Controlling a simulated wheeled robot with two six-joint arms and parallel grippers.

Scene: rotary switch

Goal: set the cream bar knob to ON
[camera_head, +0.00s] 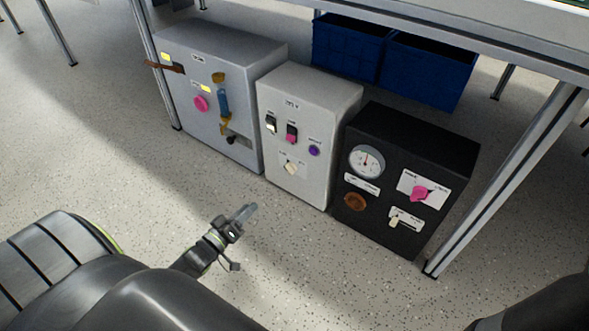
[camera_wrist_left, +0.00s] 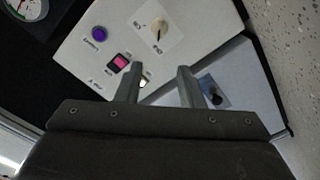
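The cream bar knob (camera_head: 291,168) sits low on the front of the light grey middle box (camera_head: 320,88), on a small white label plate. In the left wrist view the knob (camera_wrist_left: 158,30) shows near the top, with small lettering around it that I cannot read surely. My left gripper (camera_head: 248,212) is in front of and below the middle box, apart from it. In the left wrist view its two fingers (camera_wrist_left: 159,85) are spread with nothing between them. My right gripper is not in view.
The middle box also carries two rocker switches and a purple button (camera_head: 314,150). A grey box (camera_head: 235,50) stands left and a black box (camera_head: 425,140) right. Blue crates (camera_head: 430,72) are behind; a table leg (camera_head: 505,180) stands right. Floor in front is clear.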

